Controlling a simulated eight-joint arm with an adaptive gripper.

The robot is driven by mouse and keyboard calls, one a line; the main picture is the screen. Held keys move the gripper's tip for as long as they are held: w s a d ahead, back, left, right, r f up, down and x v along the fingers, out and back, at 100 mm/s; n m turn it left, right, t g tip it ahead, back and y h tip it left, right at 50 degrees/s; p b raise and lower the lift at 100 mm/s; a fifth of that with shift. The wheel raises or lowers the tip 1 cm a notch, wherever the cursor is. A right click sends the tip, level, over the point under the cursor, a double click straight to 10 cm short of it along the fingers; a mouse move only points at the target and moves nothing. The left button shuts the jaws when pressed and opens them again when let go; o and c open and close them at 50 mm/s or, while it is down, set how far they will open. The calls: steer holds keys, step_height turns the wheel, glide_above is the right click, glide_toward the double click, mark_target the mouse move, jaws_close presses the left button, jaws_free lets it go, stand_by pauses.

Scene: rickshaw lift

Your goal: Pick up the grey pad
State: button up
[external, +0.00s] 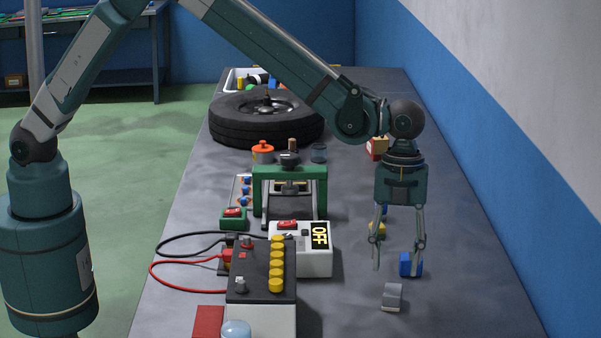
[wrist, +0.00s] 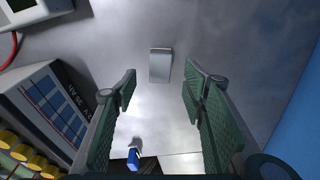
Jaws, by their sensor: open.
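The grey pad (external: 392,297) is a small light-grey block lying on the dark grey table, on the near right in the external view. In the wrist view the grey pad (wrist: 160,65) lies ahead of the fingertips, roughly midway between them sideways, with bare table around it. My gripper (external: 398,258) points down above the table, a little behind the pad in the external view, and is open. In the wrist view my gripper (wrist: 160,88) shows its two green-padded fingers spread apart with nothing held between them.
A battery (external: 262,270) with yellow caps and a white OFF box (external: 303,250) stand to the left. The blue wall (external: 490,190) borders the right. The table around the pad is clear.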

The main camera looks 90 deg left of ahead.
mark_target(393, 289)
steer(key=shift+f, duration=0.1)
steer(key=shift+d+f, duration=0.15)
steer(key=shift+f, duration=1.05)
steer(key=shift+s+d+f, duration=0.1)
steer(key=shift+d+f, duration=0.05)
steer(key=shift+f, duration=0.7)
steer(key=shift+w+d+f, duration=0.1)
steer(key=shift+d+f, duration=0.1)
steer(key=shift+f, duration=0.65)
steer(key=shift+s+d+f, duration=0.1)
steer(key=shift+d+f, duration=0.05)
steer(key=shift+f, duration=0.7)
steer(key=shift+c, duration=0.3)
steer(key=c, duration=0.9)
